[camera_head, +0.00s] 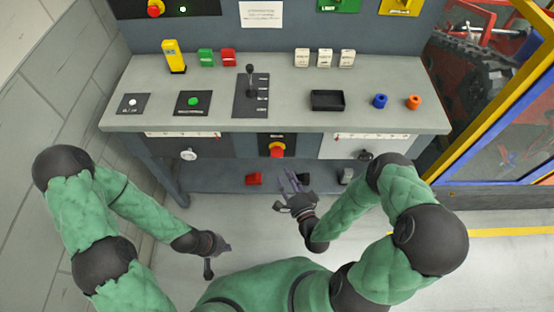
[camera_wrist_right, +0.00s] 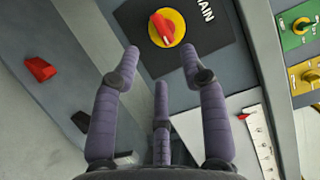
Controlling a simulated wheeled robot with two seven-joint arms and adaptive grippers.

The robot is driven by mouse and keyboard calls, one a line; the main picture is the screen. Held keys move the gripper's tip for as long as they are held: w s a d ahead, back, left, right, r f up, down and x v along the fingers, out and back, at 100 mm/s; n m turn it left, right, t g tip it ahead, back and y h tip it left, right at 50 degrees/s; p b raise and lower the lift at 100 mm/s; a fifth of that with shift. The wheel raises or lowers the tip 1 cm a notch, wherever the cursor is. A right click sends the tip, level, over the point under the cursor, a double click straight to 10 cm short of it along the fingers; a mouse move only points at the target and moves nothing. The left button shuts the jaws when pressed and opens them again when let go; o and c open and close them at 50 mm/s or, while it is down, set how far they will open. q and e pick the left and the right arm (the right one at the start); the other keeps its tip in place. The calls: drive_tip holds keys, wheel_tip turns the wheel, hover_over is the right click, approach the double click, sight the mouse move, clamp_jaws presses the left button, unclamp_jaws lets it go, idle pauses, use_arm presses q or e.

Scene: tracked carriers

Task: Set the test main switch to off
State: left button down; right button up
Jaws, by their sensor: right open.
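The main switch, a red knob on a yellow disc (camera_head: 277,149), sits on a black plate on the front of the bench. In the right wrist view the red knob (camera_wrist_right: 163,27) shows close up, beside the letters "AIN"; its handle lies slanted in that picture. My right gripper (camera_head: 291,178) is open and empty, in front of and below the switch. In the right wrist view its three fingers (camera_wrist_right: 160,62) point toward the knob, apart from it. My left gripper (camera_head: 208,266) hangs low at the left, away from the bench; its fingers are unclear.
The benchtop (camera_head: 300,92) holds a lever (camera_head: 250,82), a green button (camera_head: 194,100), a black tray (camera_head: 327,100) and several small coloured blocks. A red block (camera_head: 254,178) lies on the lower shelf.

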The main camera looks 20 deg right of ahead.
sight(277, 153)
drive_tip(key=w+a+b, duration=0.1)
drive_tip(key=w+b, duration=0.1)
drive_tip(key=w, duration=0.6)
drive_tip(key=shift+w, duration=0.35)
clamp_jaws()
